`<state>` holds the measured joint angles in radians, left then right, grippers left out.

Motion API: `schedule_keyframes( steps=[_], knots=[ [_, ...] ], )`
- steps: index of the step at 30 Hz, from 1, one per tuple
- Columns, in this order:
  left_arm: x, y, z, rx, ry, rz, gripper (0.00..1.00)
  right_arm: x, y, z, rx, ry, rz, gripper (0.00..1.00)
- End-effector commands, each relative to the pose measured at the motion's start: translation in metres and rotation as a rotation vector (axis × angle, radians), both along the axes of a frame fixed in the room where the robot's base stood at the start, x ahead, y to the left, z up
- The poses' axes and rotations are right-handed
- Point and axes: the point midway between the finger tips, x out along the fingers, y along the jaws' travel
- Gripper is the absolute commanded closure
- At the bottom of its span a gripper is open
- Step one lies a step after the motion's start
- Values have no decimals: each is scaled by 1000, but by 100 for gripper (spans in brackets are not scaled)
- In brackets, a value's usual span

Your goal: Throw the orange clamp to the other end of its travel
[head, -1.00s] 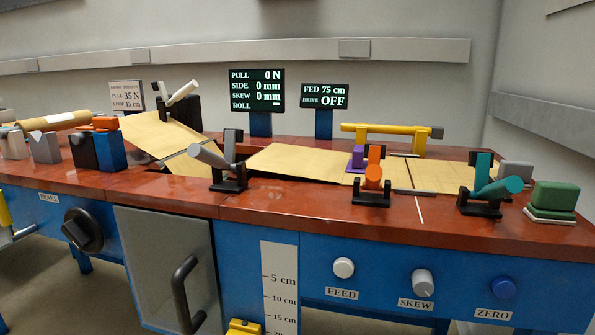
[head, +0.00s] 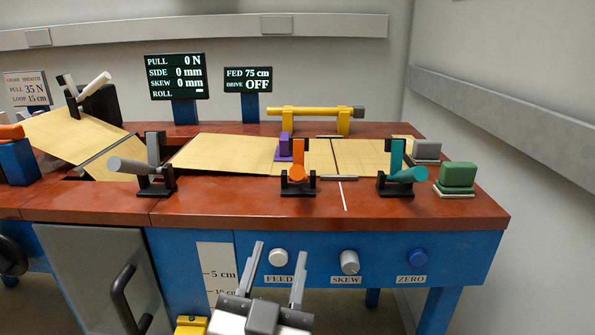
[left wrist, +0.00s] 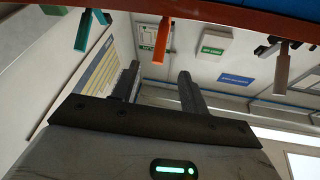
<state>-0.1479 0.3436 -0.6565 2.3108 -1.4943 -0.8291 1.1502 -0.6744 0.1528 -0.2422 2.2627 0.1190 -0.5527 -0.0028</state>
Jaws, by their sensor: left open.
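The orange clamp (head: 299,174) sits in a black bracket near the front edge of the bench, right of centre in the head view. Its handle's round end faces the front, with an orange upright part behind it. In the left wrist view, which looks upside down, the orange clamp (left wrist: 163,42) juts from the bench edge. My left gripper (head: 279,250) is open and empty, in front of the bench's blue panel, lower in the picture than the clamp and apart from it. Its fingers (left wrist: 158,88) also show in the left wrist view. My right gripper is not in view.
A teal clamp (head: 407,174) stands right of the orange one, and a grey clamp (head: 135,167) left. A purple block (head: 285,146) sits just behind the orange clamp. A green block (head: 458,175) is near the right end. FEED (head: 278,257) and SKEW (head: 349,261) knobs are close to my left gripper.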

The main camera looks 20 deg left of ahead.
Motion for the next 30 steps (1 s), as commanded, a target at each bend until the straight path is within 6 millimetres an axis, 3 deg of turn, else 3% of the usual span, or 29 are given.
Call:
schedule_keyframes(
  steps=[5, 12, 21, 30],
  knots=[
    [7, 0, 17, 3, -45, 2, 56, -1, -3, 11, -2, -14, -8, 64],
    [49, 6, 37, 3, -45, 5, 56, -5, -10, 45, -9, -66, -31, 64],
    [108, 12, 59, 4, -41, 4, 56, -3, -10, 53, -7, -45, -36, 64],
    [141, 16, 69, 2, -38, 3, 56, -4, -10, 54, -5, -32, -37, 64]
  ],
)
